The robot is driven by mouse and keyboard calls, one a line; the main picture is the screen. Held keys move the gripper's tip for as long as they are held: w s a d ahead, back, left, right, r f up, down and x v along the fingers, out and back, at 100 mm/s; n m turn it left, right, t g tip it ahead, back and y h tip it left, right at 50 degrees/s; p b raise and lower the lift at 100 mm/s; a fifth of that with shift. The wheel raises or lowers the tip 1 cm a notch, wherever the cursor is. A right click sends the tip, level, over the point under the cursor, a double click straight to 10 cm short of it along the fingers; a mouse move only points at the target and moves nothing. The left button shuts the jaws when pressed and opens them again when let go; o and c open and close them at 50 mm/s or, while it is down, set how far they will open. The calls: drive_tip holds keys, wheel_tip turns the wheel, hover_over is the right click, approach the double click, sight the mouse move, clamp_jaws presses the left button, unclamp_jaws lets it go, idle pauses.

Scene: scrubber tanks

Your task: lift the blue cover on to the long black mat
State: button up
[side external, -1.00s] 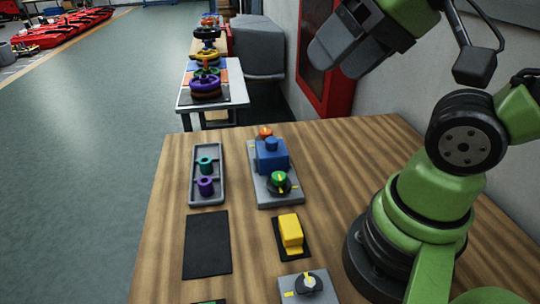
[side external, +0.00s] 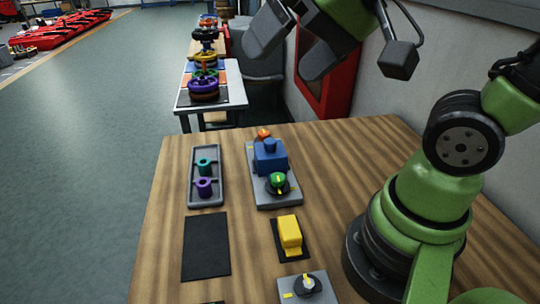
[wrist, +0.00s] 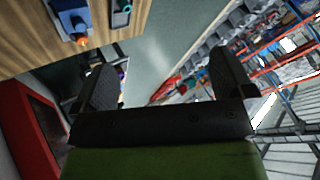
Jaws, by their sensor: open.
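The long black mat (side external: 206,246) lies flat and bare on the table, left of and nearer than the cover. My gripper (side external: 290,45) is open and empty, high above the far edge of the table. In the wrist view, its two fingers (wrist: 165,85) are spread apart and the blue cover (wrist: 70,18) is at the upper left.
A grey tray (side external: 194,182) holds a teal and a purple piece. A yellow block (side external: 290,233) stands on a small black mat, and another dial plate (side external: 307,288) is at the front. A red cabinet (side external: 328,80) is on the wall behind. The table's left strip is clear.

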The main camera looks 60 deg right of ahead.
drive_tip(key=w+d+f+m, duration=0.1)
drive_tip(key=w+f+m, duration=0.15)
drive_tip(key=w, duration=0.45)
drive_tip(key=m+g+h, duration=0.3)
drive_tip(key=g+h, duration=0.1)
drive_tip(key=h, duration=0.3)
hover_over(271, 144)
drive_tip(key=s+a, duration=0.2)
drive_tip(key=shift+n, duration=0.25)
drive_tip(key=f, duration=1.6)
drive_tip(key=shift+d+f, duration=0.15)
drive_tip(key=shift+d, duration=0.1)
drive_tip(key=shift+a+x, duration=0.15)
drive_tip(key=shift+x, duration=2.1)
drive_tip(key=shift+a+x, duration=0.1)
drive_tip(key=shift+x, duration=2.2)
drive_tip(key=c, duration=1.1)
wheel_tip(271, 144, up, 18)
